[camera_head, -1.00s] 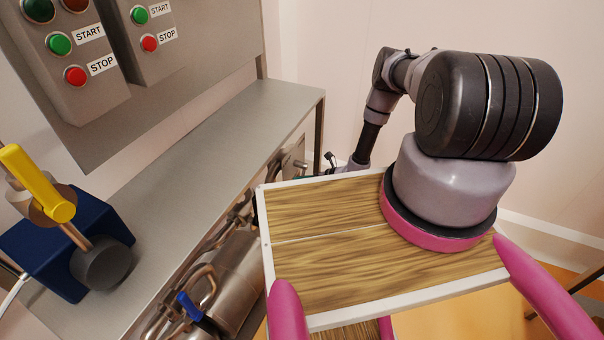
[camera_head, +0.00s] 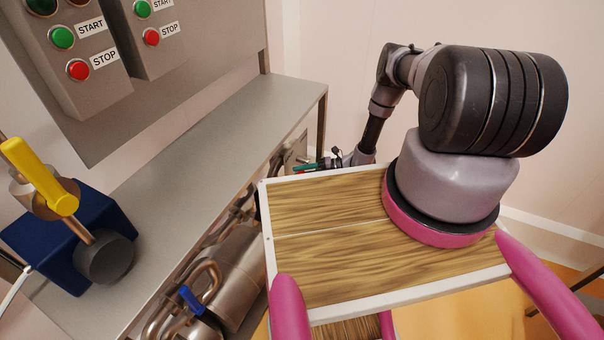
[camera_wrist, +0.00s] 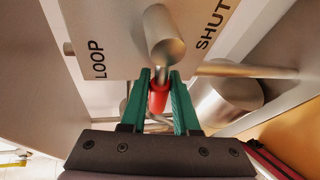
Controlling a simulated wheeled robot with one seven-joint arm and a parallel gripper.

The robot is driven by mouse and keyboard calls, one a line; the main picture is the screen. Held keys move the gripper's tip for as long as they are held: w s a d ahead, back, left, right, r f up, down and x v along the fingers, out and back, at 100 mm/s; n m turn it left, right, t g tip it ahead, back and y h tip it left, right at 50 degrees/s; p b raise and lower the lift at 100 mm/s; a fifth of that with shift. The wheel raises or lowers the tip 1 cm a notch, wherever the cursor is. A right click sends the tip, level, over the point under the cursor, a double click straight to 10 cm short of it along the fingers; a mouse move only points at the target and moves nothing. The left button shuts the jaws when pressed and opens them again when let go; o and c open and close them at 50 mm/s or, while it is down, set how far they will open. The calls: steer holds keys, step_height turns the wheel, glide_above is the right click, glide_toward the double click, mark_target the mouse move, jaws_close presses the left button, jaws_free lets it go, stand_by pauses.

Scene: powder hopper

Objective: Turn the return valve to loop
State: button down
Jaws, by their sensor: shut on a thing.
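The return valve (camera_wrist: 163,38) shows in the wrist view as a steel cylinder in front of a pale plate. A LOOP label (camera_wrist: 97,60) is on the plate's left and a SHUT label (camera_wrist: 212,24) is on its right. The valve's red handle (camera_wrist: 158,94) points from the cylinder toward my wrist, between the labels. My gripper (camera_wrist: 159,80) has its green fingers shut on the red handle, one on each side.
A steel bench (camera_head: 200,150) runs along the left, with pipes below it and a blue-handled valve (camera_head: 191,300) near the front. A yellow-handled device (camera_head: 40,178) stands on the bench. START/STOP boxes hang above it. In the wrist view a steel pipe (camera_wrist: 245,70) runs right of the handle.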

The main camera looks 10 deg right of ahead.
steer(key=shift+r+m+y, duration=0.35)
steer(key=shift+m+y, duration=0.05)
steer(key=shift+m, duration=0.3)
steer(key=c, duration=0.7)
jaws_free()
steer(key=shift+o, duration=0.2)
steer(key=v, duration=1.1)
steer(key=shift+w, duration=0.15)
